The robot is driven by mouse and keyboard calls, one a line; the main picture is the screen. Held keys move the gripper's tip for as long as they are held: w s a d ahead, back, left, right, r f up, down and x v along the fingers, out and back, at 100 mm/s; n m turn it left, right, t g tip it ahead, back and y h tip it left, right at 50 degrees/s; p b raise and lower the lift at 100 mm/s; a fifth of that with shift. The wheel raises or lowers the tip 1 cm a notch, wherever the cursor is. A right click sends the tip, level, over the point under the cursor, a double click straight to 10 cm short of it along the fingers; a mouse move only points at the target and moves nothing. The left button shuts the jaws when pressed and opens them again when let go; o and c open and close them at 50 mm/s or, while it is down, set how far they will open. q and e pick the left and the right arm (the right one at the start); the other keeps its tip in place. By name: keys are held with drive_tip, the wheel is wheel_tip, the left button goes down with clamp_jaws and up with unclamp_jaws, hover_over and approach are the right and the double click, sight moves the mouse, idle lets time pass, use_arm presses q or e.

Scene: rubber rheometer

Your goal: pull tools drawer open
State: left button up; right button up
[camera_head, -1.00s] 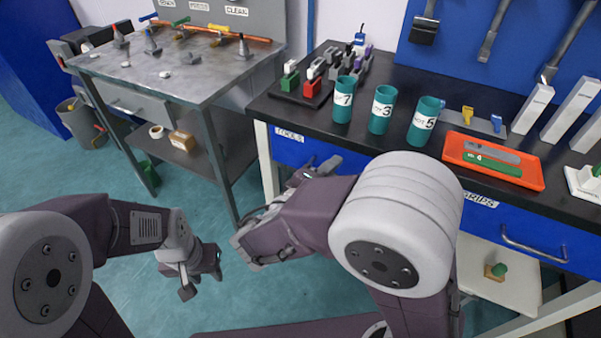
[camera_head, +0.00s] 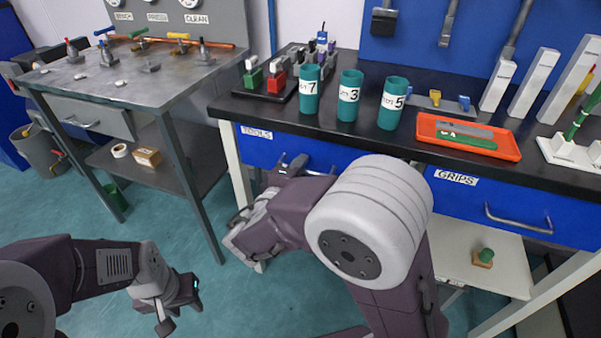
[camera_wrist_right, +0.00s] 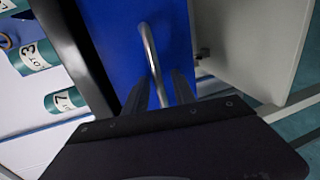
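The blue tools drawer (camera_head: 345,158) is under the black counter, left of the grips drawer, with a white TOOLS label (camera_head: 256,133). Its front looks flush with the counter. My right gripper (camera_head: 288,163) is at the drawer front; my own wrist hides part of the front and handle. In the right wrist view, the curved metal handle (camera_wrist_right: 149,50) runs down between the two dark fingers of my right gripper (camera_wrist_right: 160,88), which stand apart with a gap visible. My left gripper (camera_head: 182,308) hangs empty over the floor at lower left; its opening is unclear.
The blue grips drawer (camera_head: 500,208) is on the right with its own handle. Teal cups, including cup 7 (camera_head: 308,92), and an orange tray (camera_head: 468,136) stand on the counter. A grey metal table (camera_head: 105,75) stands at left. Floor is free in front.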

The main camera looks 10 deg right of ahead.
clamp_jaws()
idle(1.5)
